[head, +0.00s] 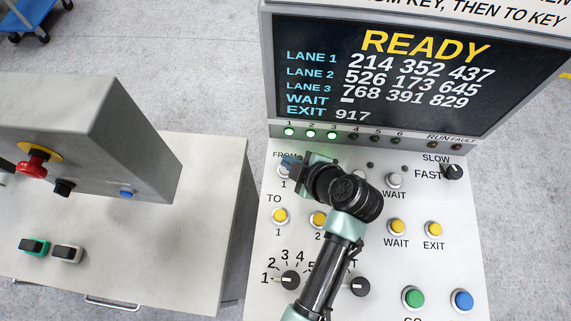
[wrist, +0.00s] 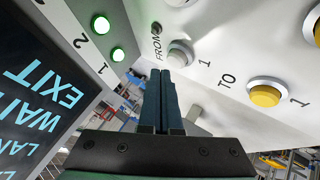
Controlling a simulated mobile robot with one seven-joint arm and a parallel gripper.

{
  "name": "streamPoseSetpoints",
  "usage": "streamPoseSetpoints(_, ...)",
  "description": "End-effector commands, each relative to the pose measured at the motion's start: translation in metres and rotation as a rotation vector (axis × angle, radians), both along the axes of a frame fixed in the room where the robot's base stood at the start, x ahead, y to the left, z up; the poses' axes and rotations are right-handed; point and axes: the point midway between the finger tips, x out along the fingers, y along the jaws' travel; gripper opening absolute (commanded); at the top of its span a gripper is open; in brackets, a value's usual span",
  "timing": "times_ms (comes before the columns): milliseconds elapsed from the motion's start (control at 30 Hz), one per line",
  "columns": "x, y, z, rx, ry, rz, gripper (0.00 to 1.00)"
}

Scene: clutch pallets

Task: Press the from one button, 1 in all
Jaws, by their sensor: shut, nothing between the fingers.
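The from one button (head: 283,174) is a pale grey round button on the sloping console panel, under the word FROM and above a 1. In the head view my gripper (head: 290,162) partly covers it. In the wrist view the same button (wrist: 181,52) shows just beyond the tips of my gripper (wrist: 168,72). My fingers are shut together with nothing between them. The tips overlap the button's near edge in the picture; I cannot tell whether they touch it. The screen (head: 380,75) reads READY with lane numbers.
The yellow TO 1 button (head: 280,216) and TO 2 button (head: 318,219) lie below. Yellow WAIT (head: 397,227) and EXIT (head: 433,229) buttons are to the right. The upright screen housing stands behind the panel. A separate console with a red button (head: 33,165) stands at left.

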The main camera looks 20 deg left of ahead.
Motion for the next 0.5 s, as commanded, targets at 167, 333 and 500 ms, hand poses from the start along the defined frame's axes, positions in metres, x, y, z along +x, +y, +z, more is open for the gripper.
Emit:
streamPoseSetpoints(167,0.0,0.0001,-0.0064,0.0,0.0,0.0,0.0)
streamPoseSetpoints(333,0.0,0.0,-0.0091,0.0,0.0,0.0,0.0)
streamPoseSetpoints(500,0.0001,0.0,-0.0081,0.0,0.0,0.0,0.0)
